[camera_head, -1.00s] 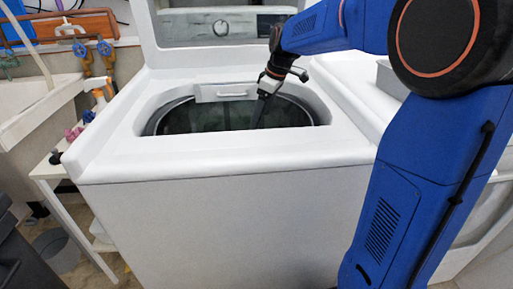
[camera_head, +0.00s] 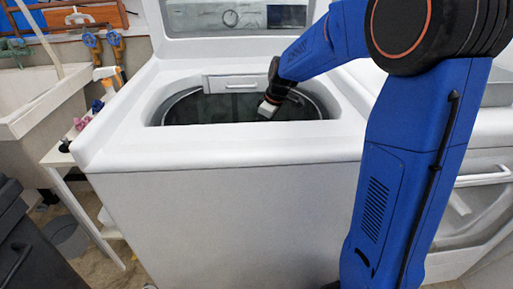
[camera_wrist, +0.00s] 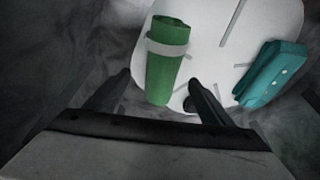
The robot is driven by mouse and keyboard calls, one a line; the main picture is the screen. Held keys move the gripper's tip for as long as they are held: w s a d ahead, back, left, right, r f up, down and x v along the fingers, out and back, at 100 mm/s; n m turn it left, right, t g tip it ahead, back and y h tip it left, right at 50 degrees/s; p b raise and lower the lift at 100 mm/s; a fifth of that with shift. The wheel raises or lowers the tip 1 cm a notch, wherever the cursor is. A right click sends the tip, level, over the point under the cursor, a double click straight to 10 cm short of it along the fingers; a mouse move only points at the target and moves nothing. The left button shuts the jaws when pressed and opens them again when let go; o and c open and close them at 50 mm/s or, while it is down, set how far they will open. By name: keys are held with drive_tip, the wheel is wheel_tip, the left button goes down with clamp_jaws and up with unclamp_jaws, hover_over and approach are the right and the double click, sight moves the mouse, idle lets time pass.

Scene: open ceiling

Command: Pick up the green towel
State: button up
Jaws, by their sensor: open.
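A green roll with a pale grey band (camera_wrist: 166,68) lies on the white plate at the washer's tub bottom in the wrist view; it looks like the green towel. My gripper (camera_wrist: 160,82) is open, its two dark fingers on either side of the roll's near end. I cannot tell how far above the roll the fingertips are. In the head view my wrist (camera_head: 270,104) reaches down into the tub, and the fingers and the roll are hidden there.
A teal folded item (camera_wrist: 270,73) lies right of the roll on the white plate (camera_wrist: 222,45). The top-load washer (camera_head: 225,185) has its lid (camera_head: 190,20) raised, and its opening's rim surrounds my wrist. A sink and small shelf stand left.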

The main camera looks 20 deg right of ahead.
drive_tip(key=x, duration=0.5)
drive_tip(key=shift+s, duration=0.15)
drive_tip(key=c, duration=1.3)
